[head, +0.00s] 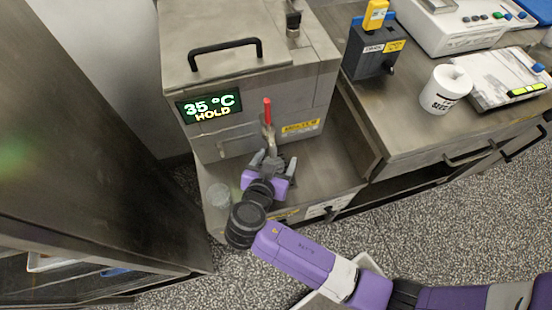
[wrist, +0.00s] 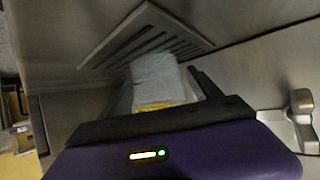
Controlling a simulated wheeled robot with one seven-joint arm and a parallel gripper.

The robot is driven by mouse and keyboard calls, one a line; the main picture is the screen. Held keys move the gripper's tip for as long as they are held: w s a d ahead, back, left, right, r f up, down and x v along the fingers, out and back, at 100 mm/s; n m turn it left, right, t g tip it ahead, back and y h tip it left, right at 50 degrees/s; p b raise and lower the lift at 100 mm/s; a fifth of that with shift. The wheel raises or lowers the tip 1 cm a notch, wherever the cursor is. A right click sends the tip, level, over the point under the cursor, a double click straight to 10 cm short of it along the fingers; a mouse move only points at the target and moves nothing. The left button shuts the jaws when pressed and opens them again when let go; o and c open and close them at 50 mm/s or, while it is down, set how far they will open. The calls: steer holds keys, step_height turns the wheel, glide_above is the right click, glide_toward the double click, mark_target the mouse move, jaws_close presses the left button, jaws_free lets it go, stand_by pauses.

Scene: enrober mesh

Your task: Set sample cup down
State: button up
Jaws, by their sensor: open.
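My gripper (head: 273,162) is open in front of the grey machine, below its red-handled tap (head: 267,112). In the wrist view, a pale whitish block-like thing with a yellow band, perhaps the sample cup (wrist: 157,78), is between my two spread fingers. I cannot tell whether either finger touches it. A slatted grille (wrist: 150,42) is just beyond it. In the head view, my gripper hides most of what is between the fingers. A small clear cup (head: 219,194) stands on the machine's lower ledge, left of my gripper.
The ledge (head: 335,178) right of my gripper is clear. A bench on the right holds a dark box (head: 372,60), a white mug (head: 446,88) and a white instrument (head: 500,80). A tall steel cabinet (head: 75,120) stands at left.

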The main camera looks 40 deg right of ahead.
steer(key=shift+r, duration=0.15)
steer(key=b+v, duration=0.1)
steer(key=v, duration=1.1)
